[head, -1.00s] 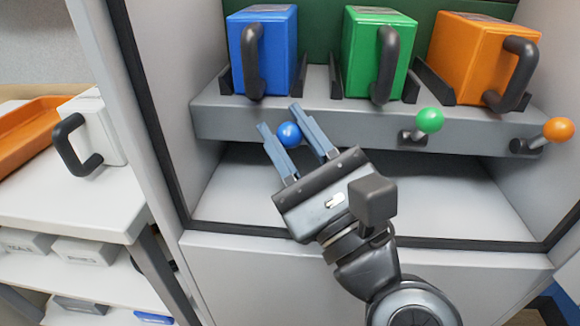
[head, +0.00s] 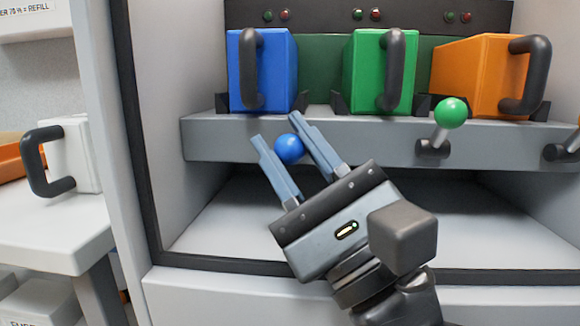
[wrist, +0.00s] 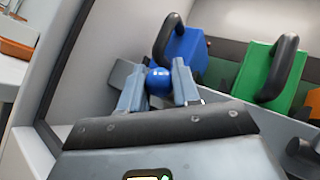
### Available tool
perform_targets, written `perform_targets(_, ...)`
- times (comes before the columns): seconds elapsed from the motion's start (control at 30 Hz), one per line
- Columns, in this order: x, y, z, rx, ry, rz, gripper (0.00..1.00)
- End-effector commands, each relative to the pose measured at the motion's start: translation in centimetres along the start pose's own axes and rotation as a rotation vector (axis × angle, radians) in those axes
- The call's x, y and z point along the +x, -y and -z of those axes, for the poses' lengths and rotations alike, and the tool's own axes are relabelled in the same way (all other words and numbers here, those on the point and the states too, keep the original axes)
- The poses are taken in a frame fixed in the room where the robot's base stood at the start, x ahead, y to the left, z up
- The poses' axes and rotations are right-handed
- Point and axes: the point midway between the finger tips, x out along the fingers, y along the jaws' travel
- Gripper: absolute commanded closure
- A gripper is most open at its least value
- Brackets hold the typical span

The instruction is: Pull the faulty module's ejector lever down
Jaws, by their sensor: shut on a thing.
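My gripper (head: 276,132) is shut on the blue ball knob (head: 289,149) of the lever in front of the blue module (head: 275,75). In the wrist view, the knob (wrist: 158,81) sits between the two fingers. The blue lever's shaft and base are hidden. The green module (head: 365,75) has a green-knobbed lever (head: 452,112) standing up at the grey shelf front. The orange module (head: 470,75) stands at the right, its lever (head: 562,152) cut off by the picture edge. Each module has a dark handle. Small green and red lamps (head: 376,15) sit in pairs above the modules; which are lit is unclear.
The grey shelf (head: 350,142) carries the modules, with an open bay (head: 250,215) beneath. The cabinet's left post (head: 140,150) stands close to my gripper's left. Farther left, a white module (head: 80,150) with a dark handle rests on a white bench (head: 60,235).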

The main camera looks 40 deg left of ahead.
Motion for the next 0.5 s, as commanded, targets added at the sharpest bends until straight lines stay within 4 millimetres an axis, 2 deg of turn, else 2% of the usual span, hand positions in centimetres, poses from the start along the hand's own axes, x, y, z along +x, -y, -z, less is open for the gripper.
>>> perform_targets(0.43, -0.04, -0.02, 0.02, -0.001, 0.003, 0.000, 0.99)
perform_targets(0.47, -0.04, -0.02, 0.02, -0.001, 0.003, 0.000, 0.67)
perform_targets(0.5, -0.03, -0.03, 0.02, -0.001, 0.003, 0.000, 0.63)
